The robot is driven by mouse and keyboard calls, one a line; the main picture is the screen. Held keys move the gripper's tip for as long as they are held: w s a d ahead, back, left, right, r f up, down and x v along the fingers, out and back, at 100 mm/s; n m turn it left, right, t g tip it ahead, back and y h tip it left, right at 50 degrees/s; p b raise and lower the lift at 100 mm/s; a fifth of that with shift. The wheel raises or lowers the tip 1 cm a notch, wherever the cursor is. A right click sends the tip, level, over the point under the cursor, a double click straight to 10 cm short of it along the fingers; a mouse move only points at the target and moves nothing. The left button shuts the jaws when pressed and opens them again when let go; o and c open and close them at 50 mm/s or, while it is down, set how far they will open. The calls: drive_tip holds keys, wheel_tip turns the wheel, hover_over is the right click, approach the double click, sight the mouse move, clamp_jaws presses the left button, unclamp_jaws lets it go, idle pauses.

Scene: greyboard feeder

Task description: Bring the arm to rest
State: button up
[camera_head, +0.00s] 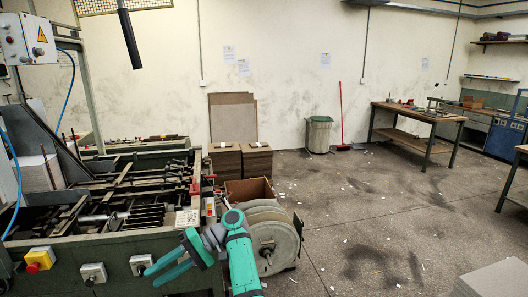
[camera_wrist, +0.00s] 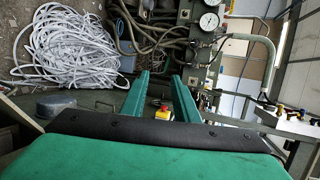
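My gripper (camera_head: 151,277) is teal and held out to the left at the end of my teal arm, in front of the green feeder machine (camera_head: 115,262). In the wrist view its two fingers (camera_wrist: 161,77) stand apart with nothing between them. A yellow and red button box (camera_head: 39,260) sits on the machine's front at left; a yellow and red button (camera_wrist: 163,114) also shows between the fingers in the wrist view. I cannot tell the exact gap between my gripper and the machine's front.
A large grey reel (camera_head: 268,243) stands close to the right of my arm, with an open cardboard box (camera_head: 248,191) behind it. A coil of white strip (camera_wrist: 70,48) and pressure gauges (camera_wrist: 209,21) show in the wrist view. The floor (camera_head: 370,215) at right is mostly clear, with scraps.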

drive_tip(key=s+a+f+m+t+y, duration=0.1)
drive_tip(key=s+f+m+t, duration=0.2)
drive_tip(key=f, duration=1)
drive_tip(key=s+a+f+m+t, duration=0.15)
drive_tip(key=f+t, duration=0.35)
drive_tip(key=f, duration=0.8)
drive_tip(key=s+d+f+m+t+h, duration=0.2)
drive_tip(key=s+d+f+t, duration=0.3)
drive_tip(key=f, duration=0.3)
drive_tip(key=s+d+f+m+t+h, duration=0.25)
drive_tip(key=s+d+f, duration=0.25)
drive_tip(key=s+f, duration=0.25)
drive_tip(key=s+d+r+t+h, duration=0.4)
drive_tip(key=s+d+h, duration=0.2)
drive_tip(key=s+d, duration=1)
drive_tip(key=s+d+r+n+t+h, duration=0.1)
drive_tip(key=s+d+r+n, duration=0.1)
drive_tip(key=s+r, duration=0.4)
drive_tip(key=s+d+r+n+t+h, duration=0.1)
drive_tip(key=s+r, duration=0.5)
drive_tip(key=r, duration=0.7)
drive_tip(key=d+n+t, duration=0.1)
drive_tip(key=d, duration=0.1)
drive_tip(key=shift+s+d+r+h, duration=0.2)
drive_tip(key=shift+d+r+h, duration=0.15)
drive_tip(key=shift+d, duration=0.05)
